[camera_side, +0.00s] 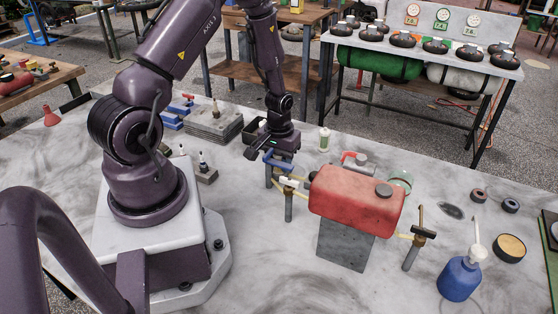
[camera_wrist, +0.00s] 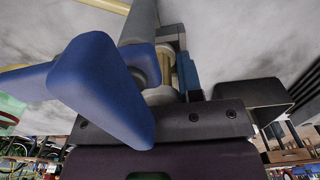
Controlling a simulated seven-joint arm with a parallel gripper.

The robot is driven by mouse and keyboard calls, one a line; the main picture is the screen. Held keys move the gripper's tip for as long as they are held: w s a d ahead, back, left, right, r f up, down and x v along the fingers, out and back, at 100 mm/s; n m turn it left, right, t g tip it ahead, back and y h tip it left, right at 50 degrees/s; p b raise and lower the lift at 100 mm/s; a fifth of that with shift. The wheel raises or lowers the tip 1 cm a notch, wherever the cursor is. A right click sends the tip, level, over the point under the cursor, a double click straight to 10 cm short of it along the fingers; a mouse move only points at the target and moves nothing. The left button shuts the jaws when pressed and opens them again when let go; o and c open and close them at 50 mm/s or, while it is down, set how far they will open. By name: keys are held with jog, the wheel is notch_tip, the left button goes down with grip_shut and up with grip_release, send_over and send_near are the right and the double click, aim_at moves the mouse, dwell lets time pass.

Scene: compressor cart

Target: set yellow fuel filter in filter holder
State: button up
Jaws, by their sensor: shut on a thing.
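My gripper (camera_side: 282,160) is low over the table, left of the red tank (camera_side: 355,200). In the wrist view its blue fingers (camera_wrist: 165,80) are shut on a small yellowish cylinder with a pale round flange, which I take as the yellow fuel filter (camera_wrist: 163,68). The fingers hide much of it. A grey post (camera_wrist: 139,22) stands close by it in the wrist view. In the side view a post with a clamp-like top (camera_side: 289,204), probably the filter holder, stands just right of and in front of the fingers. Whether the filter touches the holder, I cannot tell.
A second post (camera_side: 410,252) with a yellow hose stands right of the tank. A blue bottle (camera_side: 460,278) and a round tin (camera_side: 509,248) are further right. The front table is clear.

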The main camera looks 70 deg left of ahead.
jog(key=shift+f, duration=0.1)
jog(key=o, duration=1)
notch_tip(320, 180, up, 12)
jog(key=shift+f, duration=0.1)
jog(key=d+r+m+t, duration=0.25)
jog(key=d+r, duration=0.55)
jog(key=r, duration=0.4)
jog(key=s+d+r+m+t, duration=0.1)
jog(key=s+d+r+m, duration=0.1)
jog(key=s+d+r, duration=0.1)
jog(key=s+d+r+m+t, duration=0.1)
jog(key=s+d+r+m, duration=0.1)
jog(key=d+r, duration=0.1)
jog(key=s+d+r+m+t, duration=0.1)
jog(key=s+d+r+m, duration=0.1)
jog(key=s+d+r, duration=0.1)
jog(key=shift+s+d+r+m, duration=0.15)
jog(key=shift+s+d, duration=0.05)
jog(key=shift+d, duration=0.15)
jog(key=shift+s+d+r+m, duration=0.1)
jog(key=shift+s+d+r, duration=0.05)
jog(key=shift+d, duration=0.2)
